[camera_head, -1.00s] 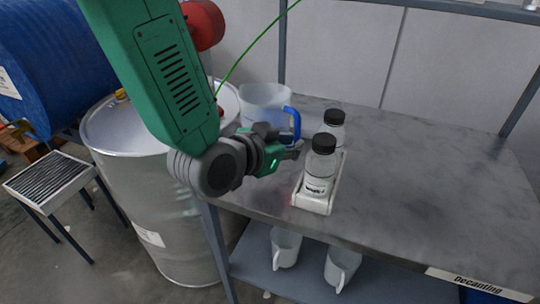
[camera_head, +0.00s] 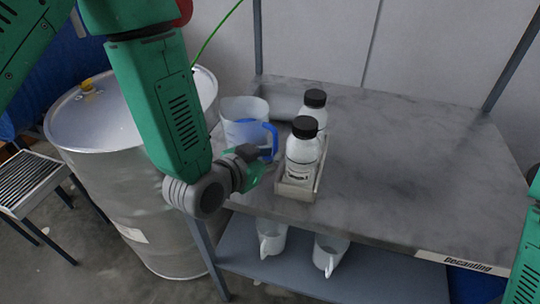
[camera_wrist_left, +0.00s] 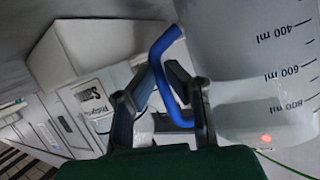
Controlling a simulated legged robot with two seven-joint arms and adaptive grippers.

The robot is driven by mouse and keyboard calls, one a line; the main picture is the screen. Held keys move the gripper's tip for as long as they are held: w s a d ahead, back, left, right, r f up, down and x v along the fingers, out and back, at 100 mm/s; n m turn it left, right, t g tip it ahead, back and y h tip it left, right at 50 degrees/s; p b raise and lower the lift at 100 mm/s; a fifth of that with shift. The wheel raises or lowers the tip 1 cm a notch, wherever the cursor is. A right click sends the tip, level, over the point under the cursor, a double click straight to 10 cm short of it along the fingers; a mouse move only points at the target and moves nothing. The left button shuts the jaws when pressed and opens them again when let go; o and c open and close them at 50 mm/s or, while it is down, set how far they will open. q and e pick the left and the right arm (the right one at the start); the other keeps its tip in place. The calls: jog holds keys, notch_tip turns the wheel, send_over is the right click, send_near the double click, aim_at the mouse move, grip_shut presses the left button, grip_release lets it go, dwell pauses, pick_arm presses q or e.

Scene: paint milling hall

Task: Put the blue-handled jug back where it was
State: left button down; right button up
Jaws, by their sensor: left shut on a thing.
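The clear jug (camera_head: 241,112) with the blue handle (camera_head: 274,140) is upright at the left end of the grey table (camera_head: 400,165), beside two black-capped bottles. I cannot tell whether its base touches the tabletop. My left gripper (camera_head: 256,160) is shut on the handle, on the near side of the jug. In the left wrist view, the blue handle (camera_wrist_left: 162,75) runs between the fingertips (camera_wrist_left: 160,95), and the jug body (camera_wrist_left: 255,60) with its ml scale fills the right side. My right gripper is out of view.
The front bottle (camera_head: 302,160) and rear bottle (camera_head: 314,105) stand in a small pale tray (camera_head: 295,191), close right of the handle. A metal drum (camera_head: 100,170) stands left of the table. Two more jugs sit on the lower shelf (camera_head: 335,280). The right tabletop is clear.

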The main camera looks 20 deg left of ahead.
pick_arm(q)
jog(key=shift+a, duration=0.2)
jog(key=c, duration=1.6)
grip_release()
jog(key=shift+f, duration=0.15)
jog(key=shift+d, duration=0.1)
jog(key=shift+s, duration=0.15)
jog(key=v, duration=0.6)
jog(key=shift+s+r+p, duration=0.15)
jog(key=shift+r+p, duration=0.15)
jog(key=shift+p, duration=0.05)
jog(key=shift+p+v, duration=2.65)
jog(key=shift+p, duration=1.3)
